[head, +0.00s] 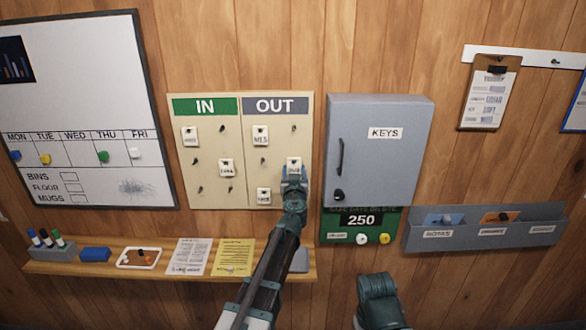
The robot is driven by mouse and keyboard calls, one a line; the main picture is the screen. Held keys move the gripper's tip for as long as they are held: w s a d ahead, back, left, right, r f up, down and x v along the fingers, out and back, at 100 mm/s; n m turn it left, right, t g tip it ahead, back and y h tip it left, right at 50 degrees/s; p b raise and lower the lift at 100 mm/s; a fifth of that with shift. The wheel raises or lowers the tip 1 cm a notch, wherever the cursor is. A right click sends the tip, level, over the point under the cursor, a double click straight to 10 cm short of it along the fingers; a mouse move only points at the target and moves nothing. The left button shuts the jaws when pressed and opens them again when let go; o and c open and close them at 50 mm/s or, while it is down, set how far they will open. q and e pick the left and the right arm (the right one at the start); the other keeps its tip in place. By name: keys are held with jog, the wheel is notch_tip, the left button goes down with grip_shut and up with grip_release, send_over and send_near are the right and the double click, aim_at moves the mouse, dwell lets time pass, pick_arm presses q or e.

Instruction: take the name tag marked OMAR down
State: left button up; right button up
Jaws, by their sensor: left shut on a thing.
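The IN/OUT board (241,203) hangs on the wood wall, with white name tags on hooks in both halves. My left gripper (294,176) reaches up to the right column of the OUT half and is shut on a white name tag (294,162). That tag's lettering is too small and partly covered to read surely as OMAR. The tag still appears at its hook. Other tags hang under OUT, one reading WES (260,138) and one lower down (264,197). My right gripper (378,288) is low at the bottom edge, its fingers not clear.
A grey key cabinet (375,160) juts out just right of the board, above a green counter sign (335,215). A shelf (130,270) with markers, a blue block, a tray and papers runs below. Bare hooks, such as one at upper right (294,128), are free.

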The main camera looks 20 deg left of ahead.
pick_arm(q)
jog(key=shift+r, duration=0.15)
jog(key=shift+s, duration=0.15)
jog(key=v, duration=0.6)
jog(key=shift+s+d, duration=0.15)
jog(key=shift+s, duration=0.2)
dwell(0.9)
